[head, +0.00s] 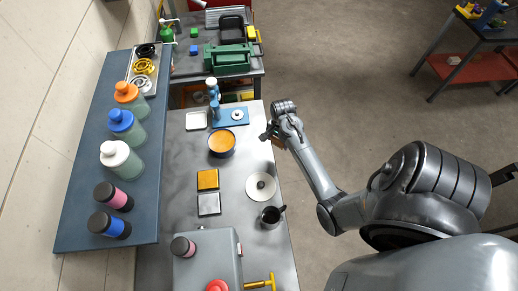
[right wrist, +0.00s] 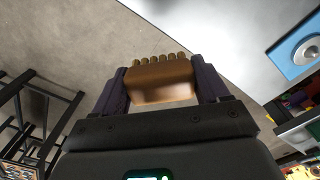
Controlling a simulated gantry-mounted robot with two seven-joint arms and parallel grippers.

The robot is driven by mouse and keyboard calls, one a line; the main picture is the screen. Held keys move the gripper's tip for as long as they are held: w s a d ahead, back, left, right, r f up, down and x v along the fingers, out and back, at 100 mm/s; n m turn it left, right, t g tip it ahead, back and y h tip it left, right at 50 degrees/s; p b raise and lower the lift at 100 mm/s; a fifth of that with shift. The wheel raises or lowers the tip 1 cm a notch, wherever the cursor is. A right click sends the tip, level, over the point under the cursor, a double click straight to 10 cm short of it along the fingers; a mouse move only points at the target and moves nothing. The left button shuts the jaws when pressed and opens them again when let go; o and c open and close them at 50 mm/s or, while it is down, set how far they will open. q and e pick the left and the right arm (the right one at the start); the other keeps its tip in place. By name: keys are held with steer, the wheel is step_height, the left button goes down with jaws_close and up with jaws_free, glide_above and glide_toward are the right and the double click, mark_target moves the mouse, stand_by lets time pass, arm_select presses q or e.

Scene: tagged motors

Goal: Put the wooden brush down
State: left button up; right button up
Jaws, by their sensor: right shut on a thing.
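The wooden brush (right wrist: 160,82) is a brown block with a row of tan bristle tufts along its top edge in the right wrist view. My right gripper (head: 270,134) is shut on it, with one dark finger on each side. In the head view the gripper is at the right edge of the grey table (head: 178,160), beside the blue plate; the brush is mostly hidden there. In the wrist view, floor and part of the tabletop show behind the brush. My left gripper is not in view.
The table holds an orange-filled bowl (head: 222,143), a blue plate (head: 228,117) with fittings, orange and grey square pads, a white disc (head: 261,186), a dark mug (head: 271,217) and a grey box (head: 207,259). A shelf (head: 85,190) with bottles stands left. Bare tabletop shows between them.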

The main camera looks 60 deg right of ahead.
glide_above(259, 151)
step_height(259, 151, down, 5)
steer(key=shift+w+a+r, duration=0.1)
step_height(259, 151, down, 3)
steer(key=shift+f, duration=0.5)
steer(key=shift+f, duration=0.15)
steer(key=o, duration=1)
